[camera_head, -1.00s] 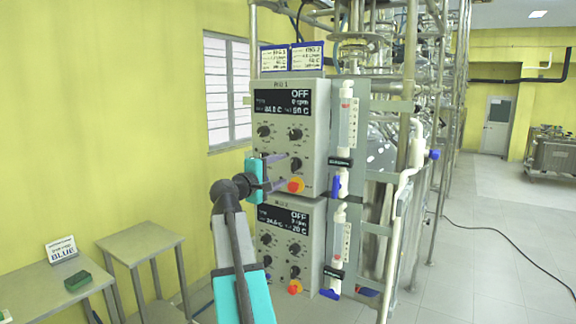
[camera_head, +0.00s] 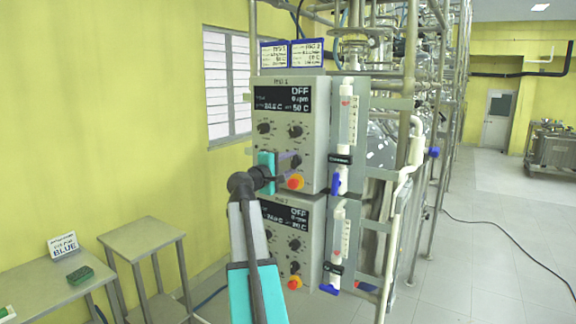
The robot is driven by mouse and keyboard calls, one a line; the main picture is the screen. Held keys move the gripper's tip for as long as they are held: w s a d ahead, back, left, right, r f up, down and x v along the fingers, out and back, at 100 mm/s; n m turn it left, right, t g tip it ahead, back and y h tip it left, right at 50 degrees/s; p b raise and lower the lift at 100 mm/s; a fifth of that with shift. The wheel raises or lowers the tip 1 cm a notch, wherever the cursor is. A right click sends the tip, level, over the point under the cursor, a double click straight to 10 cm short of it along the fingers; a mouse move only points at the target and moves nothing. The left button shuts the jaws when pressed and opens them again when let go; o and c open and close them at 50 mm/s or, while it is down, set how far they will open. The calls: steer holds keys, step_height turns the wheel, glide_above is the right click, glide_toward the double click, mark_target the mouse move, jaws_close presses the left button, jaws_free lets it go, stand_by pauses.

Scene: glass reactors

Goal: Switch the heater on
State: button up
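The upper grey control box (camera_head: 317,135) is mounted on the frame. Its display (camera_head: 282,98) reads OFF, 0 rpm and 50 C. It has several black knobs and a red-and-yellow button (camera_head: 295,182) near its bottom edge. My gripper (camera_head: 287,167) is at the lower part of this box, with its fingers pointing at the panel. The fingers look apart, close to the lower right knob (camera_head: 296,160); I cannot tell whether they touch it. The lower left part of the panel is hidden behind my gripper. The lower control box (camera_head: 315,225) also shows OFF.
Flow meters with blue valves (camera_head: 336,184) stand right of the boxes. Pipes and glassware fill the frame behind. Two small tables (camera_head: 140,237) stand at the left, one with a sign and a green block (camera_head: 80,274). The right floor is open, with a cable across it.

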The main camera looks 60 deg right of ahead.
steer(key=c, duration=0.4)
steer(key=shift+a+f, duration=0.1)
steer(key=shift+a, duration=0.25)
steer(key=shift+c, duration=0.3)
steer(key=shift+d, duration=0.25)
steer(key=shift+m+b, duration=0.5)
steer(key=shift+b, duration=0.45)
steer(key=m+b, duration=0.4)
steer(key=b, duration=0.3)
steer(key=shift+d, duration=0.15)
steer(key=m+b, duration=0.4)
steer(key=b, duration=0.3)
steer(key=shift+m, duration=0.4)
steer(key=m+b, duration=0.2)
steer(key=b, duration=0.1)
steer(key=shift+r, duration=0.25)
